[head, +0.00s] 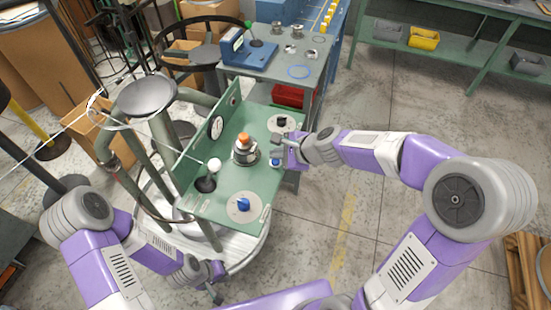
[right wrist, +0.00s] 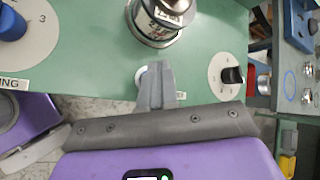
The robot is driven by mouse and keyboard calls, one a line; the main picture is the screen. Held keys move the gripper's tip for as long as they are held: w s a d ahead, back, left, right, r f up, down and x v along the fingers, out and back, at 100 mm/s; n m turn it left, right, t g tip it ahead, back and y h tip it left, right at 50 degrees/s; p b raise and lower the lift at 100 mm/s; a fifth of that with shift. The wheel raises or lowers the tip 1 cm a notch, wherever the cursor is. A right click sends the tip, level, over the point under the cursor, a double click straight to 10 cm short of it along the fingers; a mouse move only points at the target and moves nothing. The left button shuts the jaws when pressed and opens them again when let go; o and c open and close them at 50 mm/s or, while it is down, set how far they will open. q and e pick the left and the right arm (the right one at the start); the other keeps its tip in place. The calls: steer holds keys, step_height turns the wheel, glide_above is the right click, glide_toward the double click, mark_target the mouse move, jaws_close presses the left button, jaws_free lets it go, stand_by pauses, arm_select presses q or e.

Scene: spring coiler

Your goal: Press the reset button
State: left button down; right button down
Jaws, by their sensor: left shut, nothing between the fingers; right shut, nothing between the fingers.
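The green control panel (head: 225,180) stands in front of me. A small button with blue and white showing (head: 275,161) sits at its right edge; I cannot read a label on it. In the right wrist view a white round rim (right wrist: 141,75) shows beside my fingertips, mostly hidden by them. My right gripper (head: 277,148) is shut and empty, over the panel's right edge close to that button; its fingers also show in the right wrist view (right wrist: 156,75). I cannot tell whether they touch the button. My left gripper (head: 216,290) is shut and empty, low in front of the panel.
The panel also carries an orange-topped button (head: 244,138) on a metal housing, a blue knob (head: 243,203), a black knob (head: 281,121), a white-ball lever (head: 214,165) and a gauge (head: 217,127). A grey-green bench (head: 305,65) with a blue device stands behind.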

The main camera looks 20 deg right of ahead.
mark_target(278, 163)
step_height(278, 163, up, 5)
steer(key=p, duration=0.5)
stand_by(0.3)
stand_by(0.6)
